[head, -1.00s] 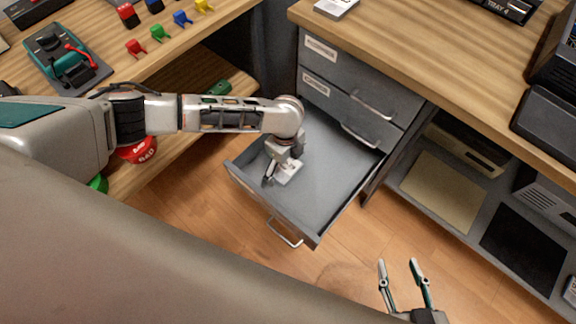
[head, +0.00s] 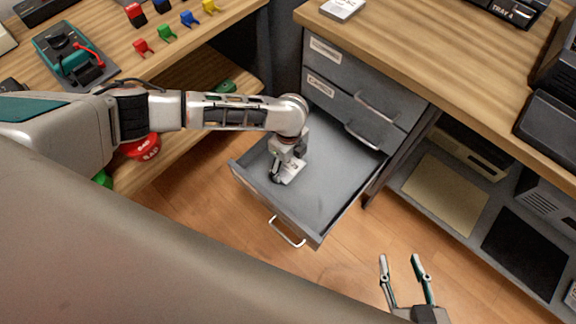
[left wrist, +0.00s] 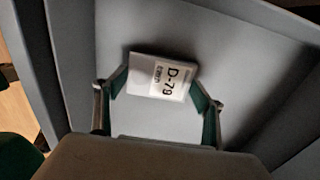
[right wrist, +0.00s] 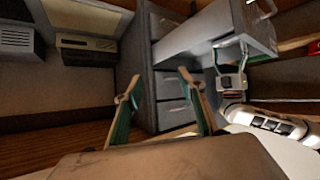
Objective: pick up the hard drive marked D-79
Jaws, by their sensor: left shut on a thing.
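The hard drive marked D-79 (left wrist: 160,78) is a small pale box with a white label, seen in the left wrist view between my left fingers. In the head view the drive (head: 293,172) is partly hidden by the gripper. My right gripper (head: 402,262) is open and empty above the floor, right of the drawer; it also shows in the right wrist view (right wrist: 160,80).
Two shut drawers (head: 345,90) are above the open one. Another pale drive (head: 342,9) lies on the desk top. A shelf with mats and devices (head: 480,195) is at the right. A workbench (head: 110,60) with coloured clips stands at the left.

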